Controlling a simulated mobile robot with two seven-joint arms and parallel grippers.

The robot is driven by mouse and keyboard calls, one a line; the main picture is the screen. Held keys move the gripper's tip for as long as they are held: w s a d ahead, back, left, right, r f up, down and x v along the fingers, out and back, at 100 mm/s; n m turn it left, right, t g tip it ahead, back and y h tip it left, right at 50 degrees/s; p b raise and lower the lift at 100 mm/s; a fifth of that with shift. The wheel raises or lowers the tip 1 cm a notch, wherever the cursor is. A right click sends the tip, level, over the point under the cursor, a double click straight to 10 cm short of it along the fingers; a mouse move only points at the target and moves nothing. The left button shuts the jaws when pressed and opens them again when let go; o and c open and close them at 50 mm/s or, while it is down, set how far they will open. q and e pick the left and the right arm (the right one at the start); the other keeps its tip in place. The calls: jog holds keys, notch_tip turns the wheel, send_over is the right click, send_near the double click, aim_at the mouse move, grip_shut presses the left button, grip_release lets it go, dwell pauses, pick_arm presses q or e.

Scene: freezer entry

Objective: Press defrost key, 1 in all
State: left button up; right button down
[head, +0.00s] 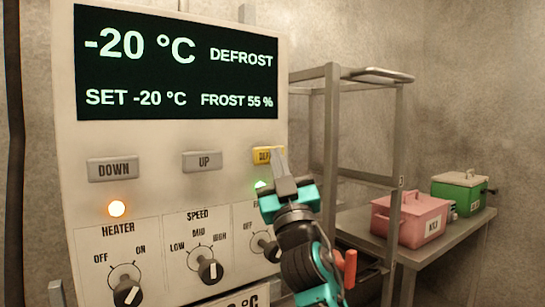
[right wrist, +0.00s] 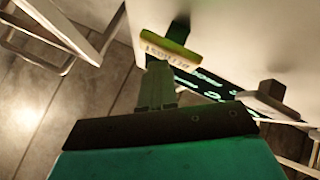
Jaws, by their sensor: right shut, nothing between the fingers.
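The yellow defrost key (head: 262,156) is on the right of the key row on the white control panel (head: 140,140), partly hidden behind my right gripper's fingers. My right gripper (head: 279,160) is shut and empty, its fingertips in front of the key's right part. In the right wrist view the key (right wrist: 168,48) shows just beyond the shut fingertips (right wrist: 159,68); I cannot tell whether they touch it. The display (head: 180,65) reads -20 °C, DEFROST, SET -20 °C and FROST 55 %. My left gripper is not in view.
Grey DOWN (head: 112,169) and UP (head: 202,161) keys sit left of the defrost key. Below are an orange lamp (head: 117,209), a green lamp (head: 260,186) and knobs. A metal rack (head: 331,130) and a table with pink (head: 408,220) and green (head: 460,192) boxes stand right.

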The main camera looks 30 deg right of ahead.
jog(key=shift+s+f+p, duration=0.1)
jog(key=shift+s+p, duration=0.2)
jog(key=shift+s, duration=0.6)
jog(key=s, duration=0.1)
jog(key=s+p, duration=0.1)
jog(key=s, duration=0.3)
jog(key=shift+d, duration=0.25)
dwell(0.6)
